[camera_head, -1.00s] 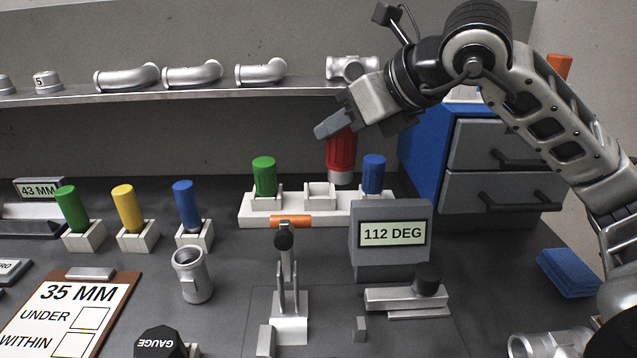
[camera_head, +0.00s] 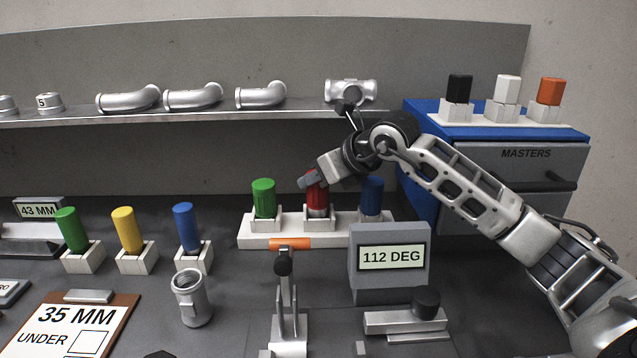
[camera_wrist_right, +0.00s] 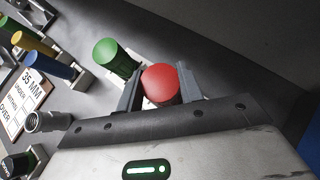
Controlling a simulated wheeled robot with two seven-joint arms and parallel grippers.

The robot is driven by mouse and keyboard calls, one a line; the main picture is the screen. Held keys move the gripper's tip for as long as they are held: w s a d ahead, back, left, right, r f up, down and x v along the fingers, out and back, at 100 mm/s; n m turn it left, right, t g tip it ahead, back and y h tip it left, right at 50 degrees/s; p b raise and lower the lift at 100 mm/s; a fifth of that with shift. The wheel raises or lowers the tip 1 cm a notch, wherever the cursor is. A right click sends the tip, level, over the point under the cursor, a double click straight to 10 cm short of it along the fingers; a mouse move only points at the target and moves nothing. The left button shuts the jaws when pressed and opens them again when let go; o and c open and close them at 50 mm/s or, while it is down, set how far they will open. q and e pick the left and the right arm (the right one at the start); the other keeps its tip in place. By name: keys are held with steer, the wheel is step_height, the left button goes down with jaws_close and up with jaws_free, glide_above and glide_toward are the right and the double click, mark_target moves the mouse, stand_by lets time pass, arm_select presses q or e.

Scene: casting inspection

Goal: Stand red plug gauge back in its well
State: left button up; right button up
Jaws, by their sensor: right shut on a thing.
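The red plug gauge (camera_head: 316,196) stands upright at the middle well (camera_head: 318,223) of the white rack (camera_head: 255,238), between a green plug gauge (camera_head: 264,197) and a blue plug gauge (camera_head: 371,196). Its lower end is at the well's top; how deep it sits I cannot tell. My right gripper (camera_head: 310,181) is shut on its upper part. In the right wrist view the red gauge's round top (camera_wrist_right: 161,84) sits between the two fingers (camera_wrist_right: 160,90), with the green gauge (camera_wrist_right: 114,58) beside it. My left gripper is not in view.
A grey display reading 112 DEG (camera_head: 390,262) stands in front of the rack's right end. A clamp with an orange handle (camera_head: 289,243) is in front of the rack. A shelf (camera_head: 200,112) with pipe fittings runs behind. A blue cabinet (camera_head: 425,165) stands right.

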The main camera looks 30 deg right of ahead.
steer(key=shift+f, duration=0.85)
steer(key=shift+f, duration=0.1)
steer(key=o, duration=1)
steer(key=shift+s, duration=0.15)
